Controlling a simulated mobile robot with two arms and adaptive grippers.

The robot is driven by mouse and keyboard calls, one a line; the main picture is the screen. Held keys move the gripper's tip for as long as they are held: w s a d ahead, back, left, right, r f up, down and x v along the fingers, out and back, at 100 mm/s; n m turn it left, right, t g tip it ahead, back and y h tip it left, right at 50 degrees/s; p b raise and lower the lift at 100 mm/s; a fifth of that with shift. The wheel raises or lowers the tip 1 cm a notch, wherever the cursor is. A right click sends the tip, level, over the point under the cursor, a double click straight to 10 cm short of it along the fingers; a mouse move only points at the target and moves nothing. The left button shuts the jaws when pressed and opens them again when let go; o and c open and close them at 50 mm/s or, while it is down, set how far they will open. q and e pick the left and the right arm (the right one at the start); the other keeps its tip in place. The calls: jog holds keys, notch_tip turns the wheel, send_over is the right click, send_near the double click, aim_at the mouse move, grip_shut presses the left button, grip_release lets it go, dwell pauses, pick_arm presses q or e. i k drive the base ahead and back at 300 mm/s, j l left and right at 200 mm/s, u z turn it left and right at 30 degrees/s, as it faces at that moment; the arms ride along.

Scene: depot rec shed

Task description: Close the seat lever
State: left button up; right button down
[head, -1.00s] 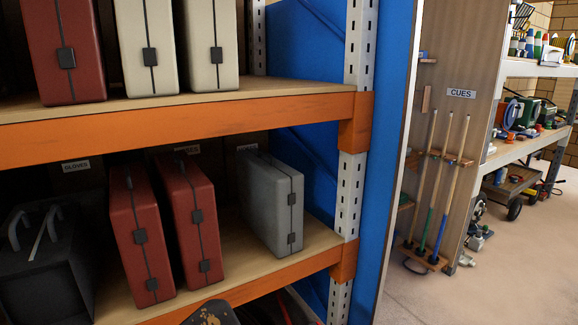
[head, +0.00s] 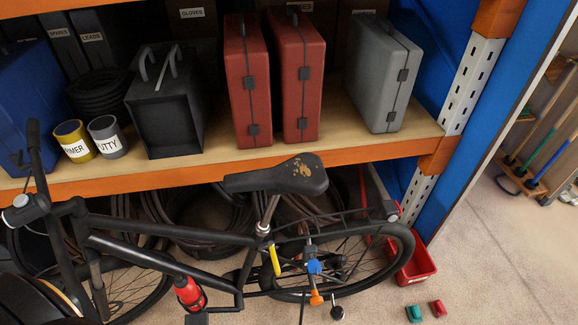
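A black bicycle (head: 150,254) stands in front of the shelf in the head view, handlebar at left and rear wheel at right. Its worn black saddle (head: 275,177) sits on a silver seat post (head: 269,212). A silver clamp (head: 263,229) is at the foot of the post. A yellow bar (head: 274,260) hangs down just below the clamp, beside the frame. It may be the seat lever; I cannot tell for sure. A blue part (head: 314,267) and an orange part (head: 317,298) are by the rear wheel. Neither of my grippers is in view.
The orange-edged shelf (head: 330,157) behind the saddle holds red cases (head: 248,85), a grey case (head: 383,75), a black box (head: 165,115) and two cans. Coiled hoses lie behind the bike. A red bin (head: 418,265) and small blocks are at right.

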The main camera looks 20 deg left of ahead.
aim_at(271, 246)
jog(key=i+l, duration=0.3)
jog(key=i+l+u, duration=0.15)
jog(key=l+u, duration=0.2)
jog(key=i+l+u, duration=0.15)
jog(key=l+u, duration=0.2)
jog(key=i+l+u, duration=0.1)
jog(key=l+u, duration=0.3)
jog(key=j+u, duration=0.1)
jog(key=u, duration=0.85)
